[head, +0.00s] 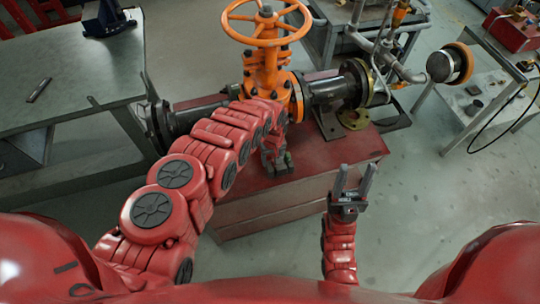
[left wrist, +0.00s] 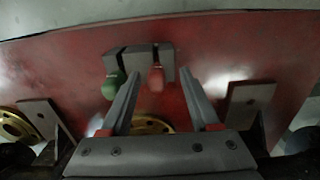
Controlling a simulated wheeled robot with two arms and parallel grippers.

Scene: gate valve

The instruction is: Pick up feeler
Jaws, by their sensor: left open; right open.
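Two small handled tools, one with a green handle (left wrist: 113,85) and one with a red handle (left wrist: 156,78), stand at a grey block (left wrist: 137,58) on a red surface. I cannot tell which is the feeler. My left gripper (left wrist: 158,74) is open; the red handle shows between its fingers and the green one just outside the left finger. In the head view my left gripper (head: 275,150) is over the red cabinet top, partly hidden by my arm. My right gripper (head: 355,175) is open and empty, in front of the cabinet's right side.
A grey table (head: 85,75) at left carries a small dark flat item (head: 39,90) and a blue vise (head: 105,18). The floor right of the cabinet is clear.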

